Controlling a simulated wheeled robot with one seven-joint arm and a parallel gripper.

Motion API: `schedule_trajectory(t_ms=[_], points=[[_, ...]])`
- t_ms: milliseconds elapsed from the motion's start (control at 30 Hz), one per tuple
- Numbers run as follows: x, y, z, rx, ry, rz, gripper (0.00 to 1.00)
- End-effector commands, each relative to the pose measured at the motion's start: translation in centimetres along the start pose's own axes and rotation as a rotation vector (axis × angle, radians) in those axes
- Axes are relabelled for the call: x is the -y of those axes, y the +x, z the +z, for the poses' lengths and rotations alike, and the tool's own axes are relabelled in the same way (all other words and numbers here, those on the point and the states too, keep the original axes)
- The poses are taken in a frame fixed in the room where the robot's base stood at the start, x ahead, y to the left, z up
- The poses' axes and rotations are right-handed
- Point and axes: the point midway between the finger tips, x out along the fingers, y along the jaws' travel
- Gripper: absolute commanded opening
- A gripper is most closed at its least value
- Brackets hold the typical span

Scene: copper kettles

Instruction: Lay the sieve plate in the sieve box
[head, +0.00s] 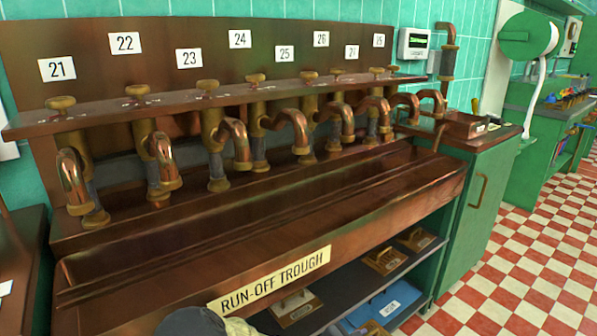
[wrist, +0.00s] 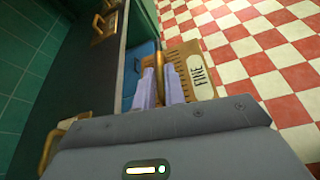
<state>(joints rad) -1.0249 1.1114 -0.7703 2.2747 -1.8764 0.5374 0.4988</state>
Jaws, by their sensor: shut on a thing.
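In the wrist view my gripper (wrist: 163,88) is shut on the upright brass handle of a tan slotted plate, the sieve plate (wrist: 186,56). A blue surface (wrist: 143,62) lies just left of the fingers. In the head view a blue piece with a white label (head: 387,308) is on the lower shelf. I cannot tell for certain which thing is the sieve box. My gripper's fingers do not show in the head view.
The copper run-off trough (head: 250,235) overhangs the dark shelf (head: 345,283). Other brass-handled pieces (head: 384,261) stand on that shelf, one farther back (head: 415,240) and a pale one nearer (head: 296,307). A green cabinet (head: 480,205) stands right of the shelf. The checkered floor (head: 530,270) is clear.

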Motion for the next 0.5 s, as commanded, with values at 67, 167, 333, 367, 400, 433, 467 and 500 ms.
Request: schedule_trajectory(t_ms=[67, 167, 333, 367, 400, 433, 467, 500], points=[[0.6, -1.4, 1.0, 0.004, 0.002, -0.007, 0.0], [1.5, -2.8, 1.2, 0.006, 0.005, -0.016, 0.0], [1.5, -3.9, 2.8, 0.009, 0.009, -0.017, 0.0], [1.4, -4.1, 3.2, 0.009, 0.009, -0.017, 0.0], [1.3, -4.3, 3.7, 0.009, 0.009, -0.017, 0.0], [1.2, -4.4, 4.0, 0.009, 0.009, -0.017, 0.0], [1.1, -4.6, 4.4, 0.009, 0.009, -0.017, 0.0], [1.0, -4.8, 4.9, 0.009, 0.009, -0.017, 0.0]])
